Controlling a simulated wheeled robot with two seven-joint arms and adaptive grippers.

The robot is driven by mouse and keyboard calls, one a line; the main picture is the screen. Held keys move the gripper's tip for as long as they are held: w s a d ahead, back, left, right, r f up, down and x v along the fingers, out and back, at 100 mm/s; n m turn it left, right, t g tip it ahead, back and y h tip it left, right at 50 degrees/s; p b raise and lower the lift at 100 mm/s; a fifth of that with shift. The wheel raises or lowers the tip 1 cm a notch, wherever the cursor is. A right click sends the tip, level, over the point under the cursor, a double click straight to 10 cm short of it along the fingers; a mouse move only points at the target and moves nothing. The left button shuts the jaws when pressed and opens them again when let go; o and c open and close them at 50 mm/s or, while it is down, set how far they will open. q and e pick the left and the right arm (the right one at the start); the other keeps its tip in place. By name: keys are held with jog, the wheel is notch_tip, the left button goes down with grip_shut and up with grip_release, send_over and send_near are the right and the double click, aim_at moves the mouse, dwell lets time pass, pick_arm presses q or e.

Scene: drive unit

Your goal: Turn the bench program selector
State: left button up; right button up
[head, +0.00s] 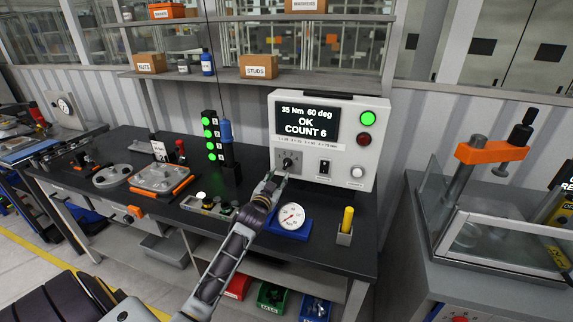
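The bench program selector is a dark knob (288,162) on a light square plate at the lower left of the white controller box (325,191). The box's screen (310,122) reads "35 Nm 60 deg OK COUNT 6". My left gripper (277,176) is just below and left of the knob, its fingers apart and pointing up at the plate. I see nothing between the fingers. I cannot tell whether a fingertip touches the knob. My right gripper is not in view.
A round gauge on a blue base (291,217) sits right beside my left gripper. A yellow-handled tool in a holder (346,227) stands further right.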

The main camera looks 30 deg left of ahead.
aim_at(287, 163)
pick_arm(q)
jog(key=shift+p+x, duration=0.5)
jog(key=shift+x, duration=4.8)
grip_shut()
